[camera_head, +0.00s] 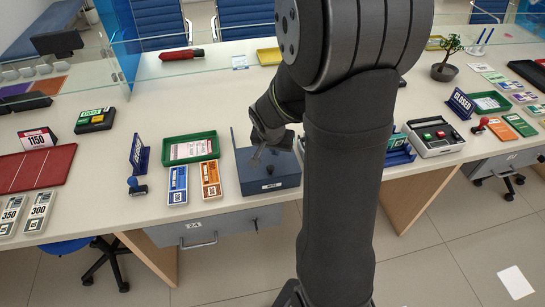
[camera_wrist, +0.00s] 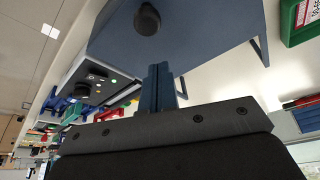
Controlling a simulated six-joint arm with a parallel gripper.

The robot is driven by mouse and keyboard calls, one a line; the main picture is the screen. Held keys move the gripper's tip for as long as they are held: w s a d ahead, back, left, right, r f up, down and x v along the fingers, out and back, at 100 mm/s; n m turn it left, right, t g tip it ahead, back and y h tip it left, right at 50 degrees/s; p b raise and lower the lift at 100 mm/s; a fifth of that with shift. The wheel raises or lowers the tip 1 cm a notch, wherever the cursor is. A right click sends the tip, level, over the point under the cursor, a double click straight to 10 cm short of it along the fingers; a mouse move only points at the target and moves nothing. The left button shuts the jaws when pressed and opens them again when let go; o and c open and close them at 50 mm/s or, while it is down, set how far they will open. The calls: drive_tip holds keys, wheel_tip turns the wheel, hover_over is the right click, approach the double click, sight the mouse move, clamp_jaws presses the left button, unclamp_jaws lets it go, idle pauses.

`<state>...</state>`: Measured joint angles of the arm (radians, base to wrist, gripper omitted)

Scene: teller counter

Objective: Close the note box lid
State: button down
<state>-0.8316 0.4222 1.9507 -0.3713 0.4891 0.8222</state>
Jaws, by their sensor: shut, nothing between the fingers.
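The note box (camera_head: 286,183) is a dark blue-grey box near the front edge of the counter, with a white label on its front. Its flat blue-grey panel with a round black knob fills the top of the wrist view (camera_wrist: 200,32). A thin upright edge stands at the box's left side. My gripper (camera_head: 257,153) is over the box, its fingers together and empty. In the wrist view the fingers (camera_wrist: 160,80) point at the panel, near its edge. I cannot tell whether they touch it. My arm hides part of the box's back, and the lid's exact angle is unclear.
Orange (camera_head: 211,178) and blue (camera_head: 178,184) note packs and a green tray (camera_head: 190,147) lie left of the box. A grey device with coloured buttons (camera_head: 434,137) stands to the right. A grey drawer (camera_head: 200,230) is below the counter. Glass panels stand behind.

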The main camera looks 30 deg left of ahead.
drive_tip(key=a+v, duration=0.1)
drive_tip(key=v, duration=0.8)
drive_tip(key=shift+w+d+r, duration=0.15)
drive_tip(key=shift+d+r, duration=0.3)
drive_tip(key=shift+r, duration=0.05)
drive_tip(key=shift+f, duration=0.1)
hover_over(272, 159)
drive_tip(key=d, duration=0.1)
wheel_tip(272, 159, down, 9)
drive_tip(key=shift+d+r, duration=0.15)
drive_tip(key=shift+r, duration=0.05)
drive_tip(key=shift+s+d+f, duration=0.15)
drive_tip(key=shift+s+f, duration=0.1)
drive_tip(key=shift+s, duration=0.35)
drive_tip(key=shift+s+d+f, duration=0.2)
drive_tip(key=shift+s, duration=0.45)
drive_tip(key=shift+s+d+f, duration=0.15)
drive_tip(key=shift+s+f, duration=0.1)
drive_tip(key=shift+s, duration=0.35)
drive_tip(key=shift+w, duration=0.15)
